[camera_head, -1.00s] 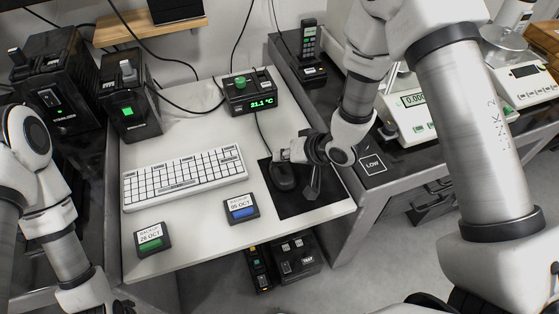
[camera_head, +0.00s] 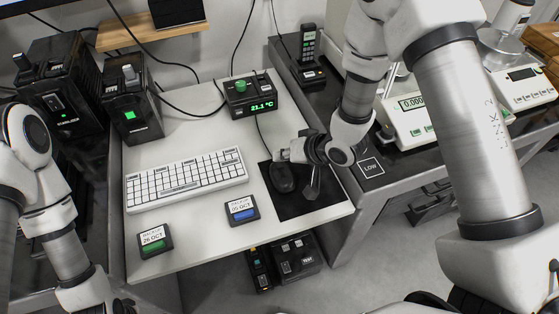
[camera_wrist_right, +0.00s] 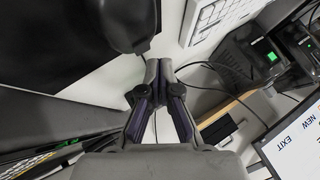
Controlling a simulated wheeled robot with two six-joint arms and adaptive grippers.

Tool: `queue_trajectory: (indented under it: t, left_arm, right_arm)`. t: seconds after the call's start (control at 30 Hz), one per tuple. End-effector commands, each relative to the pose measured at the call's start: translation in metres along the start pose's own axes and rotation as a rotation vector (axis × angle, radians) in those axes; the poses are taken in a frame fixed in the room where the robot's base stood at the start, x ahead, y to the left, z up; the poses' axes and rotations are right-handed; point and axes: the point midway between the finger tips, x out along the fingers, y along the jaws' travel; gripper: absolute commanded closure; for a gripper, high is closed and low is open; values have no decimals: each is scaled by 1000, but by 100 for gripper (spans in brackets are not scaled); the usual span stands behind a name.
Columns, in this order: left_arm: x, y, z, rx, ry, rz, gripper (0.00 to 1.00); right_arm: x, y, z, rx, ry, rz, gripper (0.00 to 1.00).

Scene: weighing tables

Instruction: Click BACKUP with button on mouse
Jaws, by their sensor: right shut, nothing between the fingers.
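The black mouse (camera_head: 282,178) lies on a black mat (camera_head: 318,202) at the right of the white table; its cable runs back. My right gripper (camera_head: 281,155) is shut and empty, just behind the mouse; I cannot tell from the head view if they touch. In the right wrist view the closed fingertips (camera_wrist_right: 158,66) are beside the mouse (camera_wrist_right: 125,22), with a gap. Part of a screen (camera_wrist_right: 295,140) there shows NEW and EXIT; BACKUP is not visible on it. My left gripper (camera_head: 122,306) is only partly visible at the bottom edge, its jaws unclear.
A white keyboard (camera_head: 185,181) lies left of the mouse. Two labelled disks (camera_head: 241,209) (camera_head: 154,239) lie in front. A box with a green knob and temperature display (camera_head: 250,97) stands behind. Scales (camera_head: 411,125) stand to the right.

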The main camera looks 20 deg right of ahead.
Motion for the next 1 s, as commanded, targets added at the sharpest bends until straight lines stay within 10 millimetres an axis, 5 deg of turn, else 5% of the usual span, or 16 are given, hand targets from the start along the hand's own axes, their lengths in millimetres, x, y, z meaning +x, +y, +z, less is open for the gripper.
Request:
queue_trajectory:
  t: [0.27, 0.77, 1.0]
  left_arm:
    - [-2, 0, 0, 0, 0, 0, 10]
    - [-50, 0, 0, 0, 0, 0, 10]
    - [-49, 0, 0, 0, 0, 0, 10]
  right_arm:
    - [-1, -1, -1, 0, 0, 0, 100]
    - [-35, -26, -26, 0, 0, 0, 100]
    - [-34, -25, -25, 0, 0, 0, 100]
